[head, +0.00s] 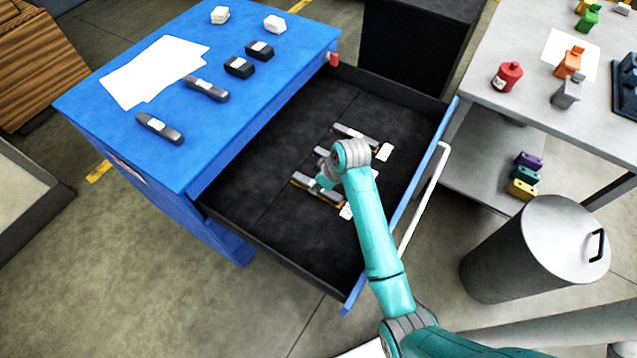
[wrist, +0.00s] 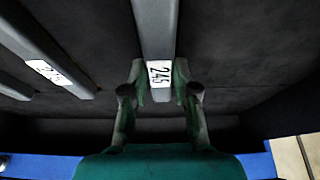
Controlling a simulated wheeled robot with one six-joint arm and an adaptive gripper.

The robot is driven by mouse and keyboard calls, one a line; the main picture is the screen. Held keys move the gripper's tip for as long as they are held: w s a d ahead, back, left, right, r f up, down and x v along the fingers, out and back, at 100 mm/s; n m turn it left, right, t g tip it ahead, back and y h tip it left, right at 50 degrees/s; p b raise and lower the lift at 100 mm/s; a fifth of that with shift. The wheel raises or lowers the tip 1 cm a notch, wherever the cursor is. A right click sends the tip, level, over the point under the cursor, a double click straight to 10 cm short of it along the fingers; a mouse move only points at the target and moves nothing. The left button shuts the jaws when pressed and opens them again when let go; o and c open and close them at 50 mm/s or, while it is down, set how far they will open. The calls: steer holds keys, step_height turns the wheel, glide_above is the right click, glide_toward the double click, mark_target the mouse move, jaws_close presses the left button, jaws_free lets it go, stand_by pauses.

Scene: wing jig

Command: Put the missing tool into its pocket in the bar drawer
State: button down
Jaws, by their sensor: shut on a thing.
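The open bar drawer (head: 262,185) of the blue cabinet has a dark floor. In it lie a grey bar (head: 356,136) at the far side and another grey bar (head: 318,188) nearer, with yellowish edging beside it. A further bar (head: 321,152) shows partly behind my arm. My gripper (wrist: 160,88) is shut on a grey bar (wrist: 155,30) with a white label reading 245, one finger on each side. In the head view my wrist hides the fingers. Whether the held bar is seated in a pocket cannot be told.
In the wrist view another labelled bar (wrist: 47,72) lies to the left. Two dark bars, several small blocks and white paper (head: 155,70) lie on the blue cabinet top (head: 110,120). A grey bin (head: 510,260) and a grey table (head: 500,40) stand right of the drawer.

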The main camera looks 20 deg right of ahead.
stand_by(0.4)
steer(key=c, duration=0.8)
jaws_free()
steer(key=shift+f, duration=0.1)
steer(key=v, duration=1.2)
